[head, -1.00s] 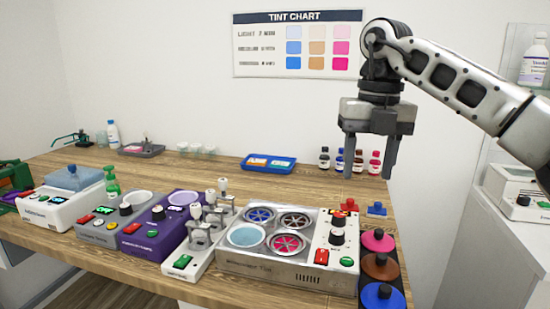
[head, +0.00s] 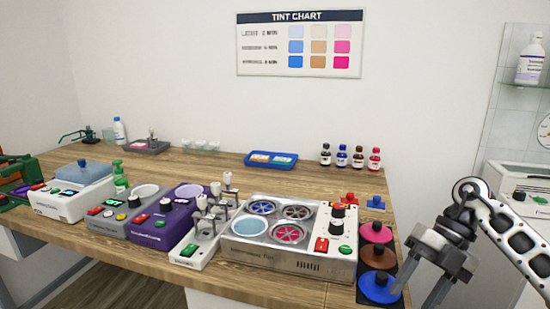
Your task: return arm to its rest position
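My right arm comes in from the right edge in the head view. Its gripper (head: 416,289) points downward at the lower right, past the right edge of the wooden table (head: 150,265). Its two grey fingers are spread apart with nothing seen between them; the tips are near the bottom of the frame. One finger is close beside the blue round lid (head: 380,288) in the picture; I cannot tell how far apart they are. My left gripper is not in view.
Pink (head: 376,233) and brown (head: 378,256) lids share a dark strip with the blue one. A steel-topped machine (head: 300,264) with four wells stands left of them. Small bottles (head: 341,157) and a blue tray (head: 271,167) are behind. A white cabinet device (head: 515,180) stands right.

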